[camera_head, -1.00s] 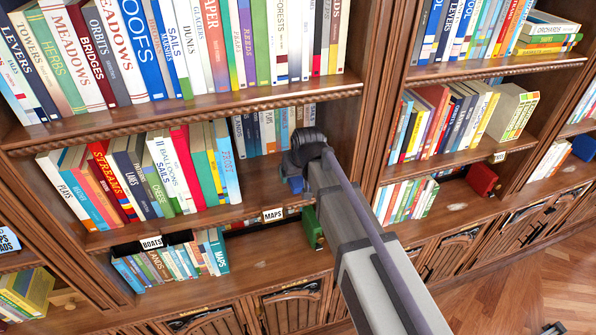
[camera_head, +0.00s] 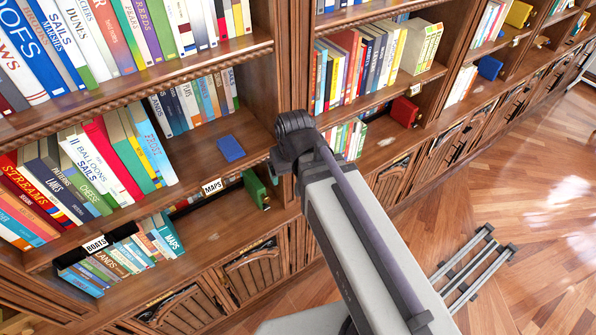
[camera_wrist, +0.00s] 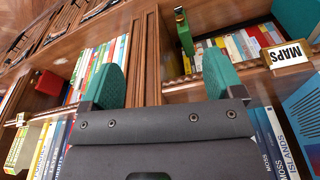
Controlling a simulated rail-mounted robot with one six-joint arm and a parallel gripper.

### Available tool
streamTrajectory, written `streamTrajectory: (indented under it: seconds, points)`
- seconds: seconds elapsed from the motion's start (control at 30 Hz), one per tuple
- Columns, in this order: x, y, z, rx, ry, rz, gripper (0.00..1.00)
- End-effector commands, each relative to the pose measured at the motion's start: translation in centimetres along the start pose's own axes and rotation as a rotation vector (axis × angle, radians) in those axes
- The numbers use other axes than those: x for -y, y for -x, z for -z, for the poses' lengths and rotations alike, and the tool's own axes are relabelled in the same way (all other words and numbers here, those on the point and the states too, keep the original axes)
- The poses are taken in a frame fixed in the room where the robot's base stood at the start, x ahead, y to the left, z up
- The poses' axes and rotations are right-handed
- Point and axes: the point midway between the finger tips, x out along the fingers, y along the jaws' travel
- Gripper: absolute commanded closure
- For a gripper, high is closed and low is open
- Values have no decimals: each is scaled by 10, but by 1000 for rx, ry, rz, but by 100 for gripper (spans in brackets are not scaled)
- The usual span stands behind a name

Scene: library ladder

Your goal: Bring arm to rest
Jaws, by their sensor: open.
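My gripper (camera_wrist: 165,82) shows in the wrist view as two teal fingers set wide apart. The fingers are mostly hidden there. A blue book (camera_head: 230,148) lies flat on the middle shelf, left of my wrist and apart from it.
A green block-like object (camera_head: 255,190) stands on the lower shelf near the MAPS label (camera_head: 212,186), close to my wrist. A red one (camera_head: 404,111) stands in the right bay. Rows of books fill the shelves. A ladder-like rail piece (camera_head: 470,265) lies over open wooden floor at right.

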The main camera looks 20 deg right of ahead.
Motion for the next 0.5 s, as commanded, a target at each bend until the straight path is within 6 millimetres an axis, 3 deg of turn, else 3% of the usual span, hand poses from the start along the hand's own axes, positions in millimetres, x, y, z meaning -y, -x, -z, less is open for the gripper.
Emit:
streamTrajectory:
  seconds: [0.03,0.13,0.37,0.5]
  points:
    - [-23,2,-21,63,-63,-9,14]
    - [-44,5,-43,145,-130,-16,14]
    - [-44,5,-43,151,-131,-16,14]
    - [-44,-25,-47,150,-129,-15,14]
